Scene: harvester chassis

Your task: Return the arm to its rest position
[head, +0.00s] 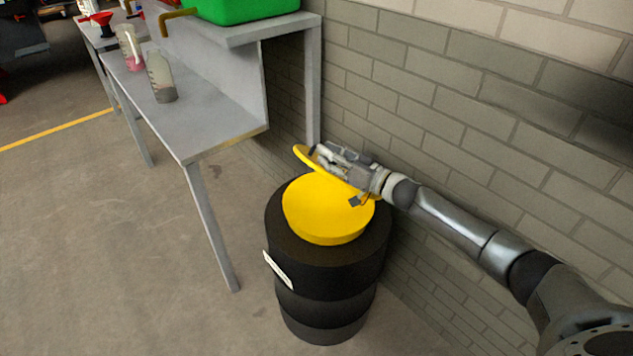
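My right arm comes in from the lower right. Its gripper (334,176) is above the back edge of a round yellow drum top (325,210). A tilted yellow rim, like a raised lid (302,153), shows behind and beside the gripper. The gripper overlaps this rim in the picture, and I cannot tell whether it touches it. Dark finger parts show at its far end and low near the yellow top, but the gap between them is unclear. The yellow piece sits on a black drum (325,275). My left gripper is not in view.
A grey brick wall (470,90) runs close behind the drum and arm. A grey metal bench (215,115) stands left of the drum, with a bottle (162,78), a pitcher (130,48) and a green bin (240,8). The floor (95,250) at left is clear.

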